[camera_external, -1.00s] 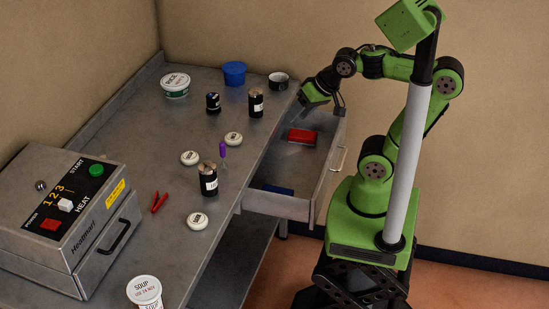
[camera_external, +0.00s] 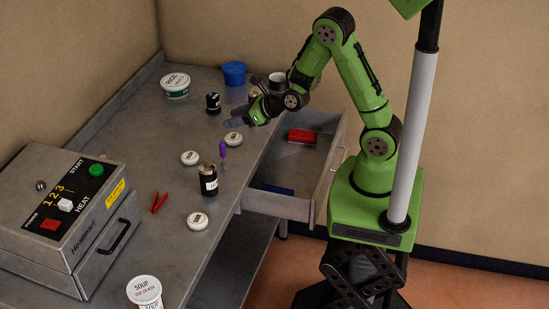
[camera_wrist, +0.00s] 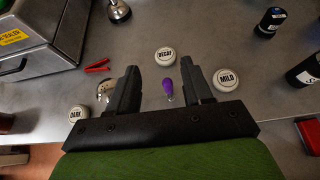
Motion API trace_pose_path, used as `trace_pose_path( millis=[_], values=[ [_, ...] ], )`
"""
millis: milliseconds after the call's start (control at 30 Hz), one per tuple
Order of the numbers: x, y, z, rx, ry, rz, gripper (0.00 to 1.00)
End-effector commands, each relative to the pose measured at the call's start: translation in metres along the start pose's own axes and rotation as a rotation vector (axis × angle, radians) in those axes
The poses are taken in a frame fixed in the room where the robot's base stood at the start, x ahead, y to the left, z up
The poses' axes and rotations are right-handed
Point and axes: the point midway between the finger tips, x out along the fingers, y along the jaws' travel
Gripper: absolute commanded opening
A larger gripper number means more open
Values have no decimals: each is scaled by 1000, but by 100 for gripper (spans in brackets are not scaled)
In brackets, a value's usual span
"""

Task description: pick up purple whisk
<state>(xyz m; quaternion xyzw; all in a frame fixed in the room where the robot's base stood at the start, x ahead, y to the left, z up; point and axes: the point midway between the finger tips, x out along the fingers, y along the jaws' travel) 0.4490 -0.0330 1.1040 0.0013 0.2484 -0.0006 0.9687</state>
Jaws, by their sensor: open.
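The purple whisk (camera_external: 222,149) stands or leans with its purple handle up on the grey counter, beside a black jar with a metal top (camera_external: 208,180). In the wrist view its purple handle (camera_wrist: 168,87) shows between my two fingers, nearer the right one; its lower part is hard to make out. My gripper (camera_external: 236,123) is open and empty, above the counter and a little beyond the whisk in the outside view. It also shows in the wrist view (camera_wrist: 161,72), pointing down over the counter, with neither finger seen touching the whisk.
Round white lids (camera_external: 190,158) lie around the whisk, one marked DECAF (camera_wrist: 165,57) and one marked MILD (camera_wrist: 227,79). Red pliers-like tool (camera_external: 159,202) and a heating machine (camera_external: 60,225) are at left. The open drawer (camera_external: 277,208) holds a red item (camera_external: 302,136).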

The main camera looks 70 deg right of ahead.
Motion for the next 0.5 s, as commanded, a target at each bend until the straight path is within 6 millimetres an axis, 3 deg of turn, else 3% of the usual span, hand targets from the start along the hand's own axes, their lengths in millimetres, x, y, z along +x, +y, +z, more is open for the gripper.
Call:
trace_pose_path(
  millis=[33,233,367,500],
  values=[
    [9,-2,-20,7,14,-4,50],
    [43,-3,-81,14,10,-3,50],
    [54,-2,-100,6,4,-1,50],
    [63,0,-101,-2,-4,1,50]
  ],
)
